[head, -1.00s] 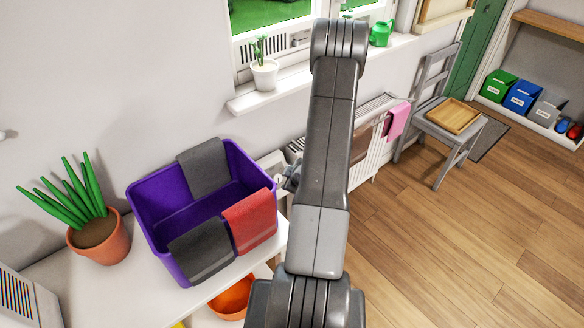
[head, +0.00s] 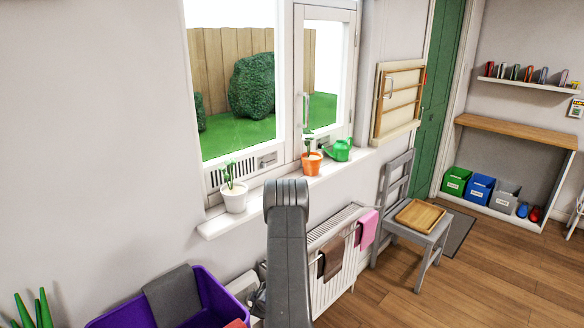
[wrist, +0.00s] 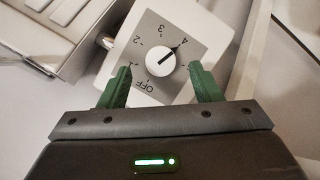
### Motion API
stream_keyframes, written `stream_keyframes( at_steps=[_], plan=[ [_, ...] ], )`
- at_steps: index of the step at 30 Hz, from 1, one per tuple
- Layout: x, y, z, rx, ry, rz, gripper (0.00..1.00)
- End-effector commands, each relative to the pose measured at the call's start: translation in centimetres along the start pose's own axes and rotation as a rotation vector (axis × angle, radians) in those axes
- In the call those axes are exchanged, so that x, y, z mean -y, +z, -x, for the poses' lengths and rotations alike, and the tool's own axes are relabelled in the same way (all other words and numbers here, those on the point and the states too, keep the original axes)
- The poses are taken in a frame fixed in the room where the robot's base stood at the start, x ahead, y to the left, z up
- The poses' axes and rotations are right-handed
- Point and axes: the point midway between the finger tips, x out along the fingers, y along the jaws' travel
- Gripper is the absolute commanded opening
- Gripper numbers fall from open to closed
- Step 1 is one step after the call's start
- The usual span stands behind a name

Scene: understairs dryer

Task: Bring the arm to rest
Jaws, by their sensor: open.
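My gripper (wrist: 160,72) shows in the wrist view with its two green fingers apart and nothing between them that I can see held. Beyond the fingertips is a white box with a grey dial plate (wrist: 185,25) and a round white knob (wrist: 160,58). The plate is marked OFF and with numbers, and the knob's dark line points to the upper right, toward the 4. The fingers look apart from the knob. In the head view my arm (head: 288,250) rises at the bottom middle and hides most of my gripper.
A radiator (head: 335,270) with a brown cloth (head: 331,258) and a pink cloth (head: 367,229) is right of my arm. A purple tub (head: 215,300) stands at lower left. The windowsill (head: 215,228) holds pots.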

Motion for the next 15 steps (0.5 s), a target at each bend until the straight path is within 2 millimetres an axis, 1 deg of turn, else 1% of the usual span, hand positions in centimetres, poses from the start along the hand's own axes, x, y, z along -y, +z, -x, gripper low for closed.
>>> stream_keyframes(
  at_steps=[3,6,10,15],
  plan=[
    [0.0,-0.1,-1.5,-0.001,-0.001,0.001,0.58],
    [0.0,-0.1,-2.4,-0.001,0.0,0.0,0.58],
    [0.0,0.0,-3.1,0.0,0.0,0.0,0.58],
    [0.0,0.0,-3.4,0.0,0.001,0.0,0.58]
  ],
)
